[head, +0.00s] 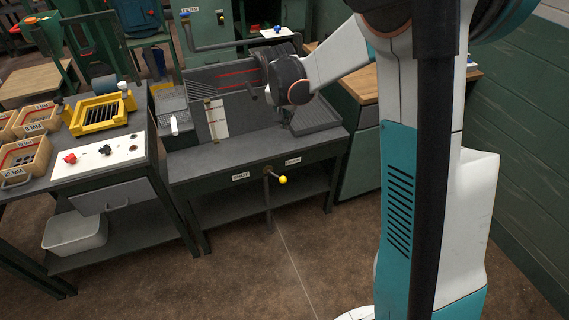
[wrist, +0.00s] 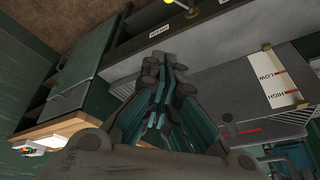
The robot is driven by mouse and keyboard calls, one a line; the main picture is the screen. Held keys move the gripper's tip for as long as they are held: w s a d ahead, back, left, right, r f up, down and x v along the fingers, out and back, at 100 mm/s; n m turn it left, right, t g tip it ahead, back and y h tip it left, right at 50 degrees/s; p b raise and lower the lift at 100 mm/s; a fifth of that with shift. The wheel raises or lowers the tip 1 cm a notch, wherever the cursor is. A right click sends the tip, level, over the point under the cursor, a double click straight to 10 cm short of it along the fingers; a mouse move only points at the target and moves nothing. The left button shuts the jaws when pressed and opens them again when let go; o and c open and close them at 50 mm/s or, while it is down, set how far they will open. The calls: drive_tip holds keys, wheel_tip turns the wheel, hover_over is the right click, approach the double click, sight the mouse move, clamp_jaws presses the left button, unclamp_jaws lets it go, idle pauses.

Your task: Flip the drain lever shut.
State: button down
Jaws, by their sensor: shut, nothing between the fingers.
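The drain lever (head: 282,179) has a yellow ball knob. It sits on the front of the dark grey tank bench, its handle pointing right from a pivot at the centre. A left label (head: 240,177) seems to read SHUT; a right label (head: 293,162) is too small to read. My gripper (head: 287,122) is above and behind the lever, over the tank, partly hidden by my wrist. In the wrist view my gripper (wrist: 165,60) is shut and empty, apart from the lever.
The tank bench (head: 215,155) carries a LOW/HIGH level plate (wrist: 275,80). A side bench at left holds a yellow frame (head: 99,112), bins and a panel with a red knob (head: 70,158). The floor before the lever is clear. A wooden-topped cabinet (head: 355,85) stands right.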

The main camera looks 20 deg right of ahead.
drive_tip(key=w+d+f+m+g, duration=0.1)
drive_tip(key=w+f, duration=0.2)
drive_tip(key=f, duration=0.2)
drive_tip(key=w+d+f+m, duration=0.1)
drive_tip(key=w+d+f, duration=0.15)
drive_tip(key=f, duration=0.35)
drive_tip(key=m+g+h+p, duration=0.1)
drive_tip(key=m, duration=0.2)
hover_over(277, 176)
drive_tip(key=d, duration=0.6)
wheel_tip(277, 176, down, 13)
drive_tip(key=shift+s+f, duration=0.45)
drive_tip(key=shift+f, duration=0.2)
drive_tip(key=shift+d+f, duration=0.1)
wheel_tip(277, 176, down, 8)
drive_tip(key=b, duration=0.5)
drive_tip(key=shift+s+a+f, duration=0.2)
drive_tip(key=shift+a, duration=0.25)
drive_tip(key=shift+a+m, duration=0.1)
drive_tip(key=shift+m, duration=0.2)
